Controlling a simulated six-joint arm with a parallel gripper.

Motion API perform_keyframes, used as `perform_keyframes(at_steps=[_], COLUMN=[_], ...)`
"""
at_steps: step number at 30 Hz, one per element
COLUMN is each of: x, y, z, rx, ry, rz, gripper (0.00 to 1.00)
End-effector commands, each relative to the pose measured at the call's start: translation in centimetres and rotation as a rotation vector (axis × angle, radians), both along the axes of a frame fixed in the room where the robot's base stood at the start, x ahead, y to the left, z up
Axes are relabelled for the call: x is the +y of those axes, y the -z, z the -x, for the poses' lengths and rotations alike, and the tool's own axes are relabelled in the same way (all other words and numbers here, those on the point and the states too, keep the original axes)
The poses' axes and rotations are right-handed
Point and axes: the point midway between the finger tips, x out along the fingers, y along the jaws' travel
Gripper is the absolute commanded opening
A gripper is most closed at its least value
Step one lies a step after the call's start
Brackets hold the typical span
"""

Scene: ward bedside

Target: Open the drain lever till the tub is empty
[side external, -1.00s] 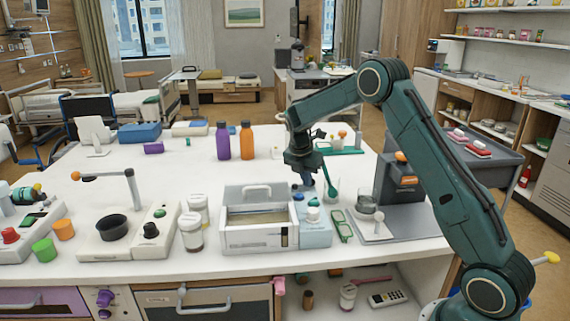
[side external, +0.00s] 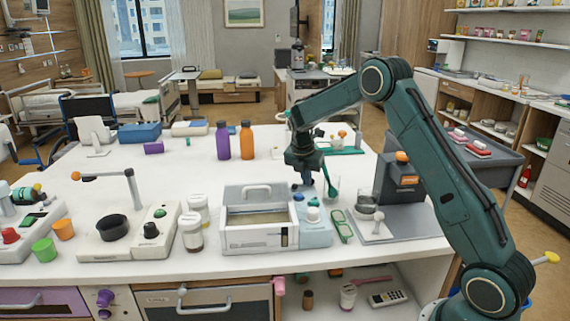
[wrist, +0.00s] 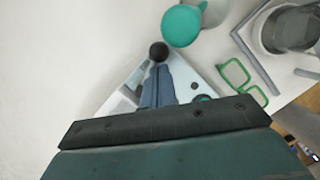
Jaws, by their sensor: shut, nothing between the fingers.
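The white tub (side external: 240,240) stands at the front middle of the counter, with a raised handle at its back and murky grey-brown liquid inside. A small dark upright strip (side external: 285,240) shows on its front right; I cannot tell whether it is the drain lever. My gripper (side external: 308,182) is shut and empty, pointing down above the counter behind the tub's right side. In the wrist view its blue-grey fingers (wrist: 156,88) are together. A black ball (wrist: 159,51) shows just beyond their tips; I cannot tell what it belongs to or whether they touch.
A pale blue box (side external: 318,238) with a small bottle adjoins the tub's right side. A teal spoon-like tool (side external: 329,185) and clear beaker stand close to my gripper's right.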

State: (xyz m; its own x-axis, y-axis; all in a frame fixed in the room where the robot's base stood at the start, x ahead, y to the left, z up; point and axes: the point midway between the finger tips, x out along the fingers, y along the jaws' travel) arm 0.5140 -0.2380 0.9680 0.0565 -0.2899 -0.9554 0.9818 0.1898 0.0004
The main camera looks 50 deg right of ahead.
Motion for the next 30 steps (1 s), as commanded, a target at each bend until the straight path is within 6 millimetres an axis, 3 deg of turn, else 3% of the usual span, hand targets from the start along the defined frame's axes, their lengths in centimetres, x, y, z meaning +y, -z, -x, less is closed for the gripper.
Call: perform_keyframes(at_steps=[30], x=[-1.8], y=[0.1], z=[-2.5], rx=[-0.004], ry=[0.01], rz=[0.005], gripper=[0.0])
